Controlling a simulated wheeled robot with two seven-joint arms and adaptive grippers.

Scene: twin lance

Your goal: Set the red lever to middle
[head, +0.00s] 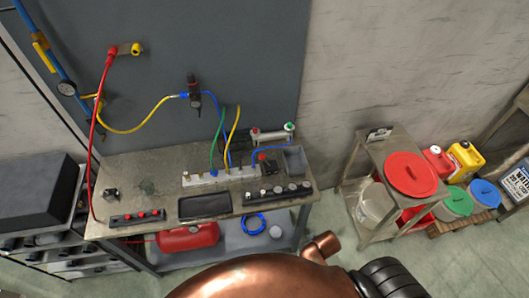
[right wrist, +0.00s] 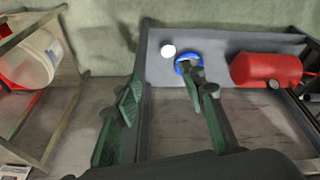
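A small red-topped part (head: 262,157), which may be the red lever, stands on a dark block (head: 270,167) at the back right of the workbench (head: 150,170). It is too small to tell its position. My right gripper (right wrist: 162,85) shows in the right wrist view with its two green-padded fingers spread and nothing between them. It looks towards the lower shelf under the bench, away from the red-topped part. My copper-coloured arm fills the bottom of the head view. My left gripper is in neither view.
On the bench are a black tray (head: 205,206), a strip with red knobs (head: 137,217) and a strip with pale knobs (head: 277,194). Hoses hang behind. A red tank (head: 187,237) and blue hose coil (head: 253,224) are below. A side table (head: 372,148) stands right, across open floor.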

